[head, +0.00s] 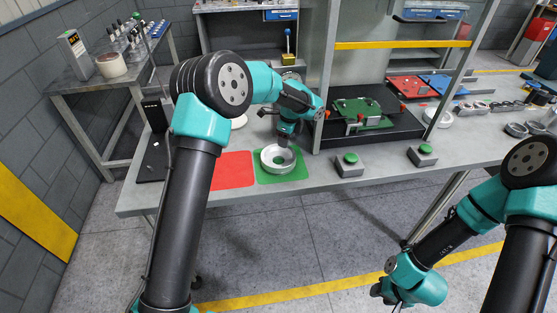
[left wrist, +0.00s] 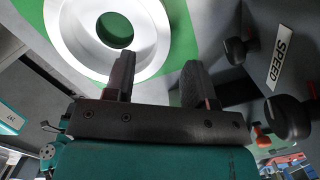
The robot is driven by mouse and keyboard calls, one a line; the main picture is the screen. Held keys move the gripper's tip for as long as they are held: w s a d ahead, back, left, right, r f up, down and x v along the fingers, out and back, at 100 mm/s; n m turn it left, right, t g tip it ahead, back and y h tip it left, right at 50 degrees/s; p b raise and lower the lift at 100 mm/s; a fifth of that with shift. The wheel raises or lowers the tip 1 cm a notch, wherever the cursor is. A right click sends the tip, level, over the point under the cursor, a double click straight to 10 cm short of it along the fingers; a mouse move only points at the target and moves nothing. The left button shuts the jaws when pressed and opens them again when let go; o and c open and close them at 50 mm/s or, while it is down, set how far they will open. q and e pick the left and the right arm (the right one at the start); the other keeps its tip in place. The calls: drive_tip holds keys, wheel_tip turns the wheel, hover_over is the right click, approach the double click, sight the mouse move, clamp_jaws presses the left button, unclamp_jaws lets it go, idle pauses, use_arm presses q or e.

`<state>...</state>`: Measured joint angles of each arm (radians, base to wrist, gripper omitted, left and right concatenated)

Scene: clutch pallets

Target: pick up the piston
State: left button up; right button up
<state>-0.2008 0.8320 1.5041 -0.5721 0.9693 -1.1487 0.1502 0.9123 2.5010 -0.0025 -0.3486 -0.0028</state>
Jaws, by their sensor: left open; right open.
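A silver ring-shaped part (head: 278,170), which looks like the piston, lies flat on the green mat (head: 299,174) near the table's front edge. It is large in the left wrist view (left wrist: 72,40), with green showing through its central hole. My left gripper (head: 285,143) is over the far side of this part, pointing down. In the left wrist view its two fingers (left wrist: 158,72) are apart with nothing between them; one overlaps the ring's edge in the picture. Contact cannot be told. My right gripper (head: 387,298) hangs low in front of the table, away from the parts, and looks empty.
A red mat (head: 232,171) lies left of the green one. Several metal rings lie far right.

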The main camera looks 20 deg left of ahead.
use_arm(q)
drive_tip(key=f, duration=0.4)
drive_tip(key=shift+w+a, duration=0.1)
drive_tip(key=shift+a, duration=0.15)
drive_tip(key=shift+c, duration=0.3)
clamp_jaws()
